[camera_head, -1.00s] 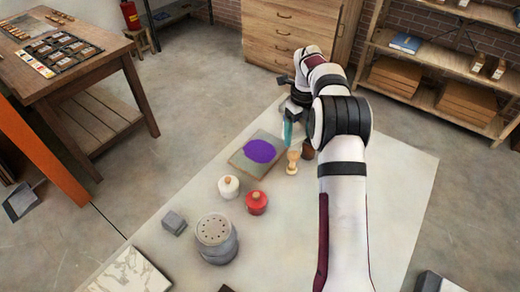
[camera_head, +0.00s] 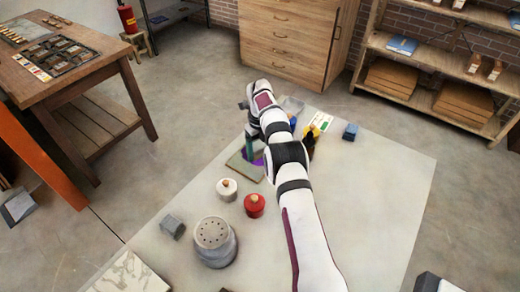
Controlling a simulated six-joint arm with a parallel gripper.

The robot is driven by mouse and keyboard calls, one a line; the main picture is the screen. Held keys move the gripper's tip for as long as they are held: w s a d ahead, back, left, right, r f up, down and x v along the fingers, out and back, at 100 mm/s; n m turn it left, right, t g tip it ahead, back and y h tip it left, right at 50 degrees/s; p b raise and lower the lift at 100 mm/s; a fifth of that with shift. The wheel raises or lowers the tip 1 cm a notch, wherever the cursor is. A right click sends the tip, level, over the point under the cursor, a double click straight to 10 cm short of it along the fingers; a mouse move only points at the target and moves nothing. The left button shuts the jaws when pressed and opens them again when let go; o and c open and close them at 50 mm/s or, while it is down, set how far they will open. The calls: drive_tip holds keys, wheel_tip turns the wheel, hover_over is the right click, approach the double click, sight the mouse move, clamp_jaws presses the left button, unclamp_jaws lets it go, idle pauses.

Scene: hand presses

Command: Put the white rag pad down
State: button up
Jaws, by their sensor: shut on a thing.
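No white rag pad shows for certain in the jaws. A white round piece with a wooden knob (camera_head: 227,189) stands on the table, in front of the slab and apart from my gripper. A red round piece with a wooden knob (camera_head: 254,205) stands just right of it. My arm hides part of the slab.
A grey perforated can (camera_head: 215,243), a grey block (camera_head: 172,227) and a marble slab (camera_head: 133,274) are on the near left of the pale table (camera_head: 370,210). The table's right side is clear.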

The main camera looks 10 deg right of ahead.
sight(260, 149)
drive_tip(key=o, duration=1.4)
wheel_tip(260, 149, up, 8)
drive_tip(key=shift+f, duration=0.15)
drive_tip(key=s+a+r+n+y, duration=0.1)
drive_tip(key=s+a+r+n, duration=0.1)
drive_tip(key=s+r+n, duration=1.35)
drive_tip(key=s+f+n, duration=0.1)
drive_tip(key=s+n, duration=0.2)
drive_tip(key=s, duration=0.6)
drive_tip(key=s+a+f+n, duration=0.1)
drive_tip(key=s+n, duration=0.3)
drive_tip(key=s, duration=0.6)
drive_tip(key=s+a+f+n, duration=0.1)
drive_tip(key=s+n, duration=0.2)
drive_tip(key=s, duration=0.7)
drive_tip(key=shift+s+a+f+n+y, duration=0.15)
drive_tip(key=shift+f+n+y, duration=0.1)
drive_tip(key=shift+y, duration=0.15)
